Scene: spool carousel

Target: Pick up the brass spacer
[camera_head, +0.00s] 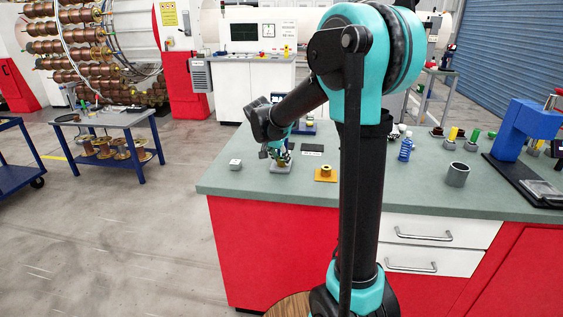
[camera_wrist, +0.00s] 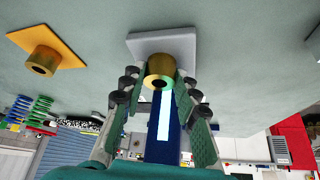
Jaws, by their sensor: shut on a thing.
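A brass spacer (camera_wrist: 160,66), a short hollow cylinder, sits at a pale grey square plate (camera_wrist: 178,42) in the wrist view. My gripper (camera_wrist: 160,84) has its green-padded fingers on either side of it and is shut on it. In the head view my gripper (camera_head: 276,153) is low over the grey plate (camera_head: 281,169) on the bench, and its fingers mostly hide the spacer there. I cannot tell whether the spacer touches the plate.
A second brass-coloured cylinder (camera_wrist: 42,60) stands on an orange plate (camera_wrist: 68,50) close by. A small white block (camera_head: 235,164) lies to the left on the green bench top (camera_head: 400,195). A grey cup (camera_head: 457,174) and blue press (camera_head: 524,128) stand at the right.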

